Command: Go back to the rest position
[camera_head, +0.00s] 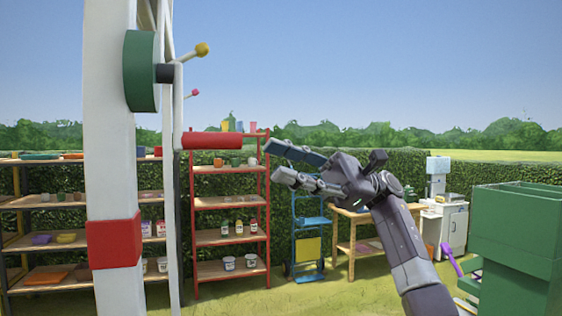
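My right arm comes in from the lower right, and my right gripper (275,162) points left in the middle of the view. Its two fingers are apart with nothing between them, so it is open and empty. Left of its fingertips is a red crank handle (212,141) on a grey crank arm. The handle and the fingertips look apart. The crank joins a green round hub (141,71) on a white post (109,170) with a red band. My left gripper is not in view.
A red shelf rack (229,205) with pots and buckets stands behind. A blue hand truck (308,240) and a wooden table (355,240) are beside it. Green crates (515,250) are stacked at the right. More shelves (40,205) stand at the left. Grass lies between.

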